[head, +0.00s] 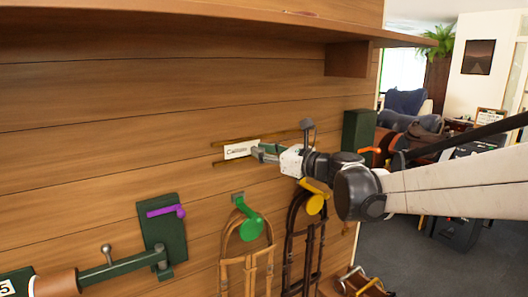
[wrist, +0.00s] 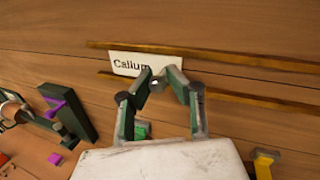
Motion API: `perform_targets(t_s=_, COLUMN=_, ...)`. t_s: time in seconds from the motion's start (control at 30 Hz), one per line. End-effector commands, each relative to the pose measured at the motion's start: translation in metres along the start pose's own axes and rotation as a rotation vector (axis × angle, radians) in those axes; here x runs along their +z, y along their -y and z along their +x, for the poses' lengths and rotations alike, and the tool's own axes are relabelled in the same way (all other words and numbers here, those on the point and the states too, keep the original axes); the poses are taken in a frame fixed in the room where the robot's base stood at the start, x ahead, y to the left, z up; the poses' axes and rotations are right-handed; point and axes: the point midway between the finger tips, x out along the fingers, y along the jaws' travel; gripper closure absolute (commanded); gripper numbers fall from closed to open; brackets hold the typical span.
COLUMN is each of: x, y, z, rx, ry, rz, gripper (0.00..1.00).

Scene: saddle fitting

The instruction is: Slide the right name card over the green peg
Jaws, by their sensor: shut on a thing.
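A white name card reading "Callum" (head: 241,149) is at the wooden wall, between two thin horizontal brass rails (head: 288,136). My gripper (head: 260,153) is shut on the right end of the card. In the wrist view, only part of the green peg (wrist: 142,131) shows between my fingers.
A purple peg (head: 166,211) on a dark green plate is at left, and a yellow peg (head: 315,203) with dark straps is at right. An orange peg (head: 369,150) is farther right. A wooden shelf (head: 250,22) runs above. The wall between card and green peg is mostly clear.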

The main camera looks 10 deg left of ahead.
Motion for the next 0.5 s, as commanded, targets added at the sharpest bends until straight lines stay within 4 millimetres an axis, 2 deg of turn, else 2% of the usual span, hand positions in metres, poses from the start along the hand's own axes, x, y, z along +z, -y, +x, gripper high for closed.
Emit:
perform_targets(t_s=0.07, x=-0.0007, y=-0.0062, z=0.0012, rx=0.013, ry=0.000, rz=-0.001, gripper=1.00)
perform_targets(t_s=0.1, x=-0.0007, y=-0.0064, z=0.0013, rx=0.014, ry=0.000, rz=-0.001, gripper=0.83)
perform_targets(t_s=0.23, x=-0.0004, y=-0.0059, z=0.0014, rx=0.013, ry=0.000, rz=-0.001, gripper=0.66)
perform_targets(t_s=0.5, x=-0.0003, y=-0.0037, z=0.0011, rx=0.008, ry=0.000, rz=-0.001, gripper=0.65)
